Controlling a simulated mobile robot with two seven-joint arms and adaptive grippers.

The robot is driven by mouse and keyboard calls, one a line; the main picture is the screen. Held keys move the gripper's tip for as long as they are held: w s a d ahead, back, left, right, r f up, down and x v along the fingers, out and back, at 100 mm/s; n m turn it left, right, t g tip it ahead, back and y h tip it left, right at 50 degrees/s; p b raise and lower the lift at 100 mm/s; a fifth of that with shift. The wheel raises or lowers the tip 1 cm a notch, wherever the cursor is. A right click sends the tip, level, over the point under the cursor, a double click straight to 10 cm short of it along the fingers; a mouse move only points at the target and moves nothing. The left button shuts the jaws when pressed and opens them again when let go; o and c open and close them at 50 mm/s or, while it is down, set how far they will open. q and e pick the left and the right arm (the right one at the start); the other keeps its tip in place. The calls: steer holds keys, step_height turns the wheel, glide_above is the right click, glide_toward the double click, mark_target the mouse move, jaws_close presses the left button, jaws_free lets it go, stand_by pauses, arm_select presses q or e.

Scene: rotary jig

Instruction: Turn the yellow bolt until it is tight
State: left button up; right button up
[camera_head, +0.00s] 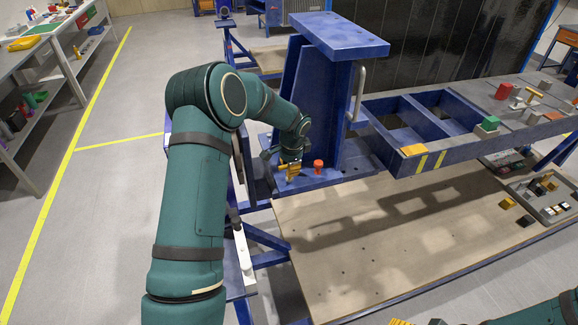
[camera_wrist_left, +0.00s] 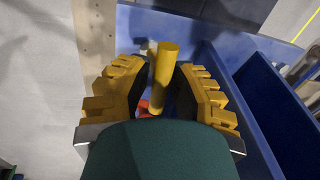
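The yellow bolt (camera_wrist_left: 166,65) stands between the two yellow fingers of my left gripper (camera_wrist_left: 160,95) in the left wrist view. A narrow gap shows between the bolt and the finger pads, so the gripper looks open around it. In the head view my left gripper (camera_head: 290,170) points down at the blue jig's base plate (camera_head: 335,176); there I cannot separate the bolt from the yellow fingers. The bolt's lower end is hidden by my wrist. Only a yellow bit of my right gripper (camera_head: 402,322) shows at the bottom edge.
A red bolt (camera_head: 318,166) stands on the plate just right of my left gripper; part of it (camera_wrist_left: 143,105) shows in the wrist view. The blue upright (camera_head: 325,115) rises behind. A bench with coloured blocks (camera_head: 488,123) is at the right. The wooden board (camera_head: 370,240) is mostly clear.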

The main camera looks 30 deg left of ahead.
arm_select(q)
steer(key=shift+o, duration=1.3)
step_height(320, 180, up, 12)
steer(key=s+d, duration=0.1)
steer(key=d, duration=0.1)
steer(key=shift+s, duration=0.2)
steer(key=shift+f, duration=0.1)
